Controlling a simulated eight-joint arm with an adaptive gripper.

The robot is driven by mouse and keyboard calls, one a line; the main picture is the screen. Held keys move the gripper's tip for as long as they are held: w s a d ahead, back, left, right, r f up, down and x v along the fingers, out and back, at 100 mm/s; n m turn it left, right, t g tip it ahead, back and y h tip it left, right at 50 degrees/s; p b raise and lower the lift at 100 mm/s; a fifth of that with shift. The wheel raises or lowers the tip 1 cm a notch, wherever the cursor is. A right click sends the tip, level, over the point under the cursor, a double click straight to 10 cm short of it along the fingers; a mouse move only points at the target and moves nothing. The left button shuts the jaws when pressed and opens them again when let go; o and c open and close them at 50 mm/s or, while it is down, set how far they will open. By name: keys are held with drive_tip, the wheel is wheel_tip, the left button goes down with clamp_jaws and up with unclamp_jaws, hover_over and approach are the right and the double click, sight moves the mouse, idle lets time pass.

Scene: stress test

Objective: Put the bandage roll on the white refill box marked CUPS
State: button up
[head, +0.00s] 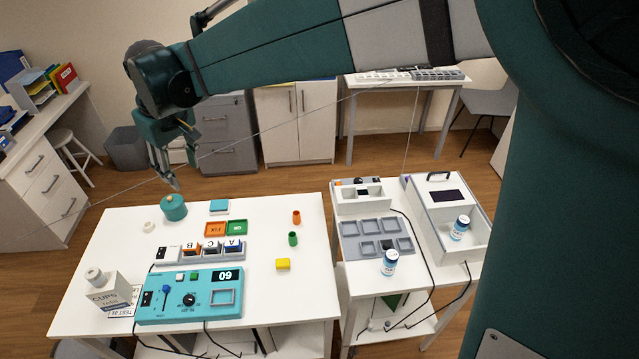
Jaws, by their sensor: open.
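The white refill box marked CUPS (109,294) stands upright at the front left of the left table. A small pale roll-like piece (94,275) sits on its top; I cannot tell whether it is the bandage roll or part of the box. Another small white round piece (149,227), also roll-like, lies on the table behind the box. My gripper (174,184) is open and empty, pointing down above the teal round pot, at the table's back left. It is apart from the box and both white pieces.
The teal pot (173,208) stands close under my gripper. A teal control panel (190,297) is right of the box, with a row of switches (200,251) behind it. The table's middle right is mostly clear.

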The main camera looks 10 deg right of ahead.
drive_tip(key=s+d+r+m+t, duration=0.1)
drive_tip(key=s+d+r+m, duration=0.1)
drive_tip(key=d, duration=0.8)
drive_tip(key=s+d+r+m+t, duration=0.1)
drive_tip(key=s+d, duration=0.1)
drive_tip(key=d, duration=0.7)
drive_tip(key=s+d+r+m+t, duration=0.1)
drive_tip(key=s+d+r+m, duration=0.1)
drive_tip(key=d, duration=0.8)
drive_tip(key=s+d+f+m+t, duration=0.1)
drive_tip(key=s+d+f+m, duration=0.1)
drive_tip(key=s+d, duration=0.6)
drive_tip(key=s+d+f+m+t+h, duration=0.1)
drive_tip(key=s+d+f+m, duration=0.2)
drive_tip(key=s+d, duration=0.5)
drive_tip(key=d+f, duration=0.1)
drive_tip(key=d, duration=0.3)
drive_tip(key=shift+d+f+h, duration=0.3)
drive_tip(key=shift+d, duration=0.1)
